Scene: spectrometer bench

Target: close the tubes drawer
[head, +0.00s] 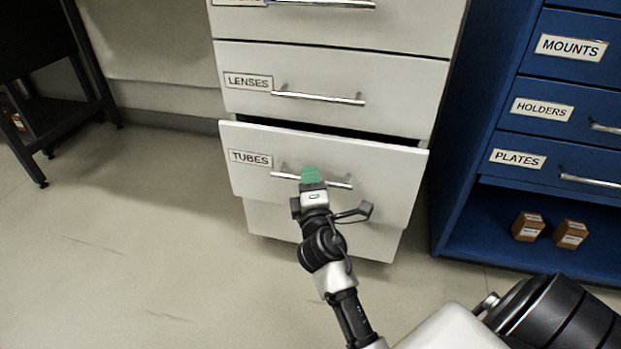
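The white tubes drawer (390,175), labelled "TUBES", stands pulled out a little, with a dark gap above its front. Its silver bar handle (283,176) runs across the front. My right gripper (311,176), with green at its tip, is at the middle of this handle and hides that part of it. I cannot tell whether its fingers are open or shut, or whether they touch the handle. My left gripper is not in view.
The lenses drawer (400,96) above is shut. A blue cabinet (480,225) stands at the right, with small brown boxes (528,227) on its bottom shelf. A dark table (40,35) is at the far left. The floor (150,240) left of the drawers is clear.

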